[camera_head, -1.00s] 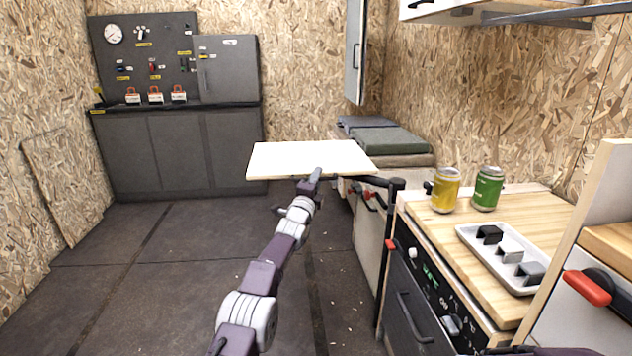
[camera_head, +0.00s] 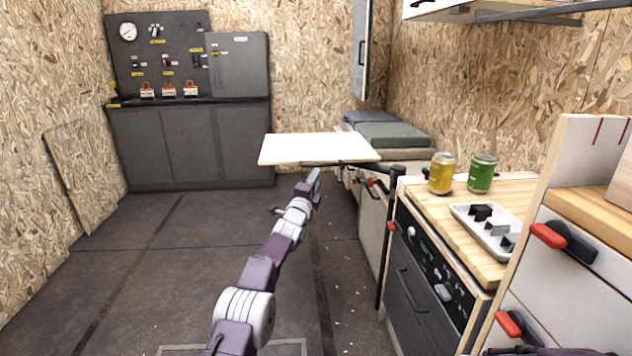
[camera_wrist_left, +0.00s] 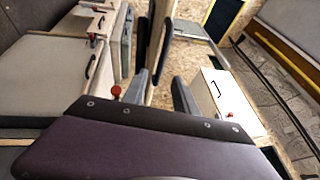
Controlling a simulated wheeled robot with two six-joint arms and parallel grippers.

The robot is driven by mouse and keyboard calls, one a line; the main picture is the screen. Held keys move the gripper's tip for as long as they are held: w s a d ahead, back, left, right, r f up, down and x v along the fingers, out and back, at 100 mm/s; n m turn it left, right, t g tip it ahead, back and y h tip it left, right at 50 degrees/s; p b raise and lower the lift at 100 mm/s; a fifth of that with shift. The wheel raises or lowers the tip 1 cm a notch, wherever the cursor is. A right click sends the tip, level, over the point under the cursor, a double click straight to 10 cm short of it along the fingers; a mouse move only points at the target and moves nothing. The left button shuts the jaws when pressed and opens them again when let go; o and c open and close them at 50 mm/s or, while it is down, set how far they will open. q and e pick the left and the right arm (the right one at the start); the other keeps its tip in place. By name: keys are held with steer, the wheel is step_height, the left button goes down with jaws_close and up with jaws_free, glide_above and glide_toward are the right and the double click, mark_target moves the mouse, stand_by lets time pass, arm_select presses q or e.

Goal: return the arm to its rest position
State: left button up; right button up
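My left arm reaches forward from the bottom of the head view. Its gripper (camera_head: 314,178) is just on the near side of a pale folding tabletop (camera_head: 318,148), with nothing visibly held. My right gripper does not show.
A counter (camera_head: 425,200) on the right holds a yellow can (camera_head: 441,173), a green can (camera_head: 481,172) and a white tray (camera_head: 470,222). A white cabinet with red handles (camera_head: 548,235) stands nearer. Dark floor (camera_head: 150,270) on the left is clear.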

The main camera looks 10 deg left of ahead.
arm_select(q)
steer(key=s+d+r+m+h+p, duration=0.1)
steer(key=s+r+m+p, duration=0.15)
steer(key=r, duration=0.75)
steer(key=s+r+m+h+p, duration=0.15)
steer(key=s+r+p, duration=0.25)
steer(key=r, duration=0.5)
steer(key=s+d+f+m+g+p, duration=0.1)
steer(key=s+d+m+g+p, duration=0.15)
steer(key=s+m, duration=0.4)
steer(key=s+f+m+g+y+p, duration=0.1)
steer(key=s+f+m+g+p, duration=0.2)
steer(key=s+f+m+g, duration=1.2)
steer(key=s+a+f+m+y, duration=0.2)
steer(key=s+a+f+m, duration=0.1)
steer(key=s+f+m, duration=0.45)
steer(key=s+a+f+m+g+y, duration=0.1)
steer(key=s+a+f+m, duration=0.25)
steer(key=s+m, duration=0.55)
steer(key=s+a+f+m+y, duration=0.2)
steer(key=s+f+m, duration=0.45)
steer(key=s, duration=0.35)
step_height(320, 180, up, 38)
steer(key=m+p, duration=0.2)
steer(key=p, duration=3.6)
steer(key=shift+w+r, duration=0.15)
steer(key=shift+r, duration=0.05)
steer(key=shift+m+h, duration=0.25)
